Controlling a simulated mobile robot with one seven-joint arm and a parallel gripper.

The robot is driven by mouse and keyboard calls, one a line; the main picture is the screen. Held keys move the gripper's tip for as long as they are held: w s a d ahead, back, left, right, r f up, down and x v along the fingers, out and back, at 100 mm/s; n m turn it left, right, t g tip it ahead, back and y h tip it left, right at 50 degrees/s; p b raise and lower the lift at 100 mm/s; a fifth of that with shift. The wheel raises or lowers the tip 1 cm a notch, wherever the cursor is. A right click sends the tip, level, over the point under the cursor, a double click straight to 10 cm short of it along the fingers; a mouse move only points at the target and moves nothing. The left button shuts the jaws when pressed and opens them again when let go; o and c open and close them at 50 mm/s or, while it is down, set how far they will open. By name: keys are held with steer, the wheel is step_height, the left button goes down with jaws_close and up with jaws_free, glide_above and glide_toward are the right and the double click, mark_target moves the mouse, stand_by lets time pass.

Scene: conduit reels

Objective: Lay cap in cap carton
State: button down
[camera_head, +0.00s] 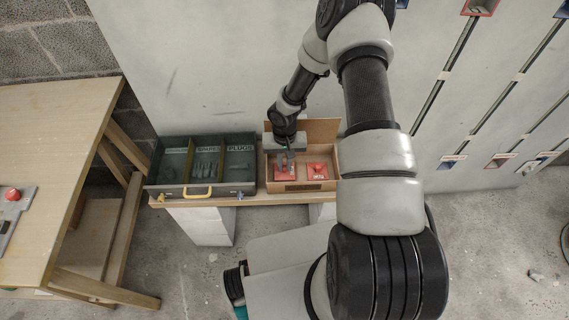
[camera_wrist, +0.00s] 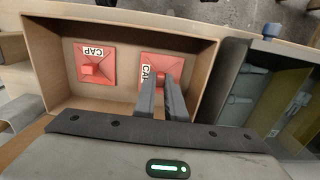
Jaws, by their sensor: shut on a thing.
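The cap carton (camera_head: 301,185) is an open brown box on a shelf against the wall, its lid flap standing at the back. It also shows in the wrist view (camera_wrist: 203,83). My gripper (camera_head: 286,157) reaches down into the carton's left part in the head view. In the wrist view its two fingers (camera_wrist: 163,84) are shut on the knob of a red square cap (camera_wrist: 158,65) labelled CAP, which is inside the carton walls. I cannot tell whether this cap touches the floor. A second red cap (camera_head: 317,171) lies beside it; it also shows in the wrist view (camera_wrist: 104,75).
A grey divided tray (camera_head: 250,187) with a yellow handle stands close left of the carton in the head view. A wooden table (camera_head: 50,130) at far left holds a grey plate with a red knob (camera_head: 12,194). Wall conduits run at the right.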

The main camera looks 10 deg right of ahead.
steer(key=shift+f+b, duration=0.55)
steer(key=c, duration=1.7)
jaws_free()
steer(key=shift+c, duration=0.2)
steer(key=shift+r, duration=0.1)
step_height(320, 180, up, 10)
steer(key=p, duration=0.6)
